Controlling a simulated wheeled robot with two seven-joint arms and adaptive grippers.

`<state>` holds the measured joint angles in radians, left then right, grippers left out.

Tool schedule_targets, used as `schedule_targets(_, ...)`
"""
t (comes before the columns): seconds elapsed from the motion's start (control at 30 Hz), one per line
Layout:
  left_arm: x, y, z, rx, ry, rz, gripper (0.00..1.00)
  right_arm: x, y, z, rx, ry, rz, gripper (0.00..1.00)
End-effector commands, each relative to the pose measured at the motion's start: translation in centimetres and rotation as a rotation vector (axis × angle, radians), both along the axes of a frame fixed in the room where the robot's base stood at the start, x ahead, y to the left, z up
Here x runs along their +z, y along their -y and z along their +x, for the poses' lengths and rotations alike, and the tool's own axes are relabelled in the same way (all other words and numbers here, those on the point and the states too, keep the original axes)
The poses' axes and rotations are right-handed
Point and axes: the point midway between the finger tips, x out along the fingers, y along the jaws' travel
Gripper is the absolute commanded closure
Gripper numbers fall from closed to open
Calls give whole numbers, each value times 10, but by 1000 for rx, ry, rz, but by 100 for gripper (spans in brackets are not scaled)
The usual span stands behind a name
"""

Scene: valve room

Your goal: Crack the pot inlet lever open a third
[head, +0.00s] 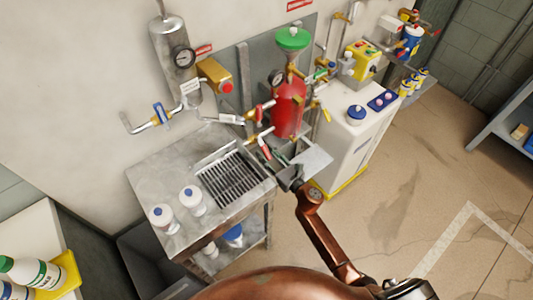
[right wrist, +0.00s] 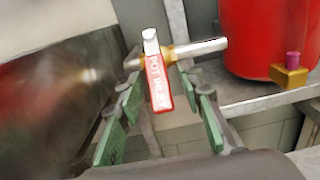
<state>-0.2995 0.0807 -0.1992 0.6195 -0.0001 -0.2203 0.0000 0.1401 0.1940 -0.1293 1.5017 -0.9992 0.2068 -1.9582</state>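In the right wrist view the pot inlet lever (right wrist: 158,84) is a red handle with white "POT INLET" lettering. It sits on a short brass and steel pipe (right wrist: 205,48) and lies roughly across it, its red end toward me. My right gripper (right wrist: 164,88) has its green-padded fingers apart, one on each side of the lever, with visible gaps; I see no contact. In the head view my right gripper (head: 279,163) is at the right end of the steel bench, just below the red pot (head: 288,108). My left gripper is not in view.
The steel bench (head: 160,172) carries a drain grate and two white bottles (head: 192,198). A green funnel (head: 292,39) tops the pot, with pipes and other valve levers close around. A white cabinet (head: 350,135) stands to the right. Open floor lies further right.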

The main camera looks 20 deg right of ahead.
Motion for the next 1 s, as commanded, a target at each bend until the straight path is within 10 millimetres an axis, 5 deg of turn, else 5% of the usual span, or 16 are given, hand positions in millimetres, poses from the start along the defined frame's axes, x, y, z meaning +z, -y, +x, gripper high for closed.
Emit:
schedule_targets(0.1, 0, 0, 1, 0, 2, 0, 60, 0, -1, 0, 1, 0, 1, 66)
schedule_targets(0.6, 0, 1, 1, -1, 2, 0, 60, 0, -1, 0, 1, 0, 1, 100)
schedule_targets(1.0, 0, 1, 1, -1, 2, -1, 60, 0, -1, 0, 1, 0, 1, 100)
